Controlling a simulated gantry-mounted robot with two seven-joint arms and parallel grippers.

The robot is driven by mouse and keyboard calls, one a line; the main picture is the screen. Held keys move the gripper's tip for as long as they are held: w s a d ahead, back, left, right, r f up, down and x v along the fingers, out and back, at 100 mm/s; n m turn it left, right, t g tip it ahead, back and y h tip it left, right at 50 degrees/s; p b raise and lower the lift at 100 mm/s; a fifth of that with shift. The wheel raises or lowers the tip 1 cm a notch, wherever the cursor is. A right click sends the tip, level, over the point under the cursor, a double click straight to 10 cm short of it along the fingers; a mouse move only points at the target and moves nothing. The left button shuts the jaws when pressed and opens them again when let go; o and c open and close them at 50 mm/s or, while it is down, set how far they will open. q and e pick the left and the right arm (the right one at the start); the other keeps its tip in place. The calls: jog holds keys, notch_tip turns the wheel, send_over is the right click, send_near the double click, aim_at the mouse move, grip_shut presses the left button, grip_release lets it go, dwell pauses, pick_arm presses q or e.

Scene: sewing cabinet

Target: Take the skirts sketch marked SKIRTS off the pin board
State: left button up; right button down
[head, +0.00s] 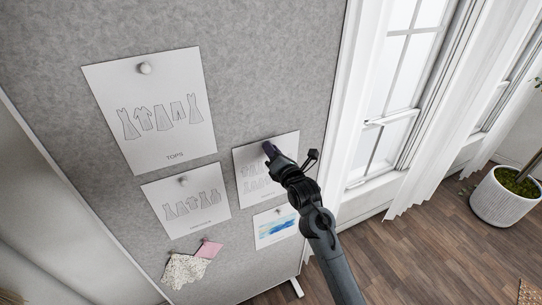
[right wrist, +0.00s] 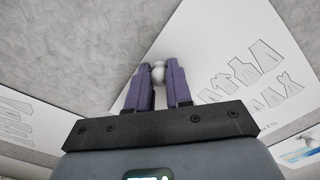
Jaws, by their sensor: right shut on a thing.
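The skirts sketch (head: 248,168) is a white sheet on the grey pin board (head: 255,60), right of the TOPS sheet. Its label is covered by my arm in the head view. In the right wrist view the sheet (right wrist: 215,60) shows drawn skirts and the end of its label, "RTS". My right gripper (head: 268,148) is at the sheet's top edge. Its purple fingers (right wrist: 158,80) are shut on a round white pin (right wrist: 158,72) at the top of the sheet. The sheet lies against the board, and it looks tilted in the wrist view. My left gripper is out of view.
The TOPS sheet (head: 160,85), another clothing sketch (head: 190,220), a blue watercolour sheet (head: 272,232) and fabric swatches (head: 183,270) surround it on the board. A window (head: 400,70) with a white curtain and a potted plant (head: 505,200) stand right. Open wooden floor lies below.

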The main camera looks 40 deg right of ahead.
notch_tip(320, 180, up, 7)
jog(key=shift+s+b, duration=0.15)
jog(key=shift+b, duration=0.7)
jog(key=p+v, duration=0.4)
jog(key=v, duration=1.5)
jog(key=shift+s, duration=0.25)
jog(key=shift+a+f, duration=0.1)
jog(key=shift+f, duration=0.1)
